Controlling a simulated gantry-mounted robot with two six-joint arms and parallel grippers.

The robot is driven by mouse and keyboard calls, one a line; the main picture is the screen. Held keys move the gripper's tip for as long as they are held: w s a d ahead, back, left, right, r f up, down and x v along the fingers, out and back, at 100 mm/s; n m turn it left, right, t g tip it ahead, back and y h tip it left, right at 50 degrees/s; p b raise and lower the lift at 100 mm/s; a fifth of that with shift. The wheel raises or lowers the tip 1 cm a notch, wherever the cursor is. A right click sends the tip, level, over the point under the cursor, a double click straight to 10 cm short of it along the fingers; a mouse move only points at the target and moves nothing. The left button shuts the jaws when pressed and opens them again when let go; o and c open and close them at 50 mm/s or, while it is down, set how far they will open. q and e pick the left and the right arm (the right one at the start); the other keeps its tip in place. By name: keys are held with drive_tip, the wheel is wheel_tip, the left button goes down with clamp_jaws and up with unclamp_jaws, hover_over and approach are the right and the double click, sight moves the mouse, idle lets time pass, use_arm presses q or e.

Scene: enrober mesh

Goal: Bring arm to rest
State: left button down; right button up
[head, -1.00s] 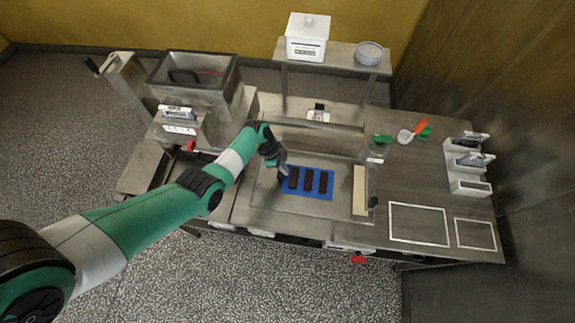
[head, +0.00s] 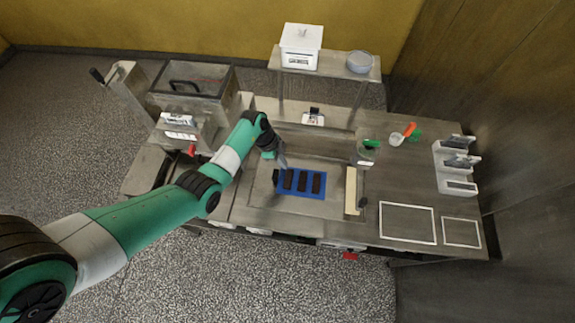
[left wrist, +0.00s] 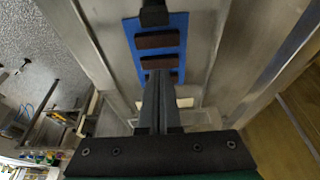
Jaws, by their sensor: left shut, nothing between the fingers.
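My left arm reaches in from the left in the head view. My left gripper (head: 282,163) is shut and empty. It hangs above the far left part of a blue mat (head: 300,194) in a sunken metal tray. Dark brown bars (head: 302,181) lie side by side on the mat. The left wrist view shows the shut fingers (left wrist: 160,80) in front of the blue mat (left wrist: 182,24) and the dark bars (left wrist: 157,40). A black block shows at the mat's edge. Fingers hide part of the mat. My right gripper is not in view.
A cream bar (head: 351,190) stands at the tray's right. White-outlined areas (head: 407,223) at the right are empty. A tank (head: 190,90) stands at the left, and a raised shelf (head: 345,66) at the back.

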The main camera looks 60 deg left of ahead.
use_arm(q)
drive_tip(key=shift+v, duration=0.85)
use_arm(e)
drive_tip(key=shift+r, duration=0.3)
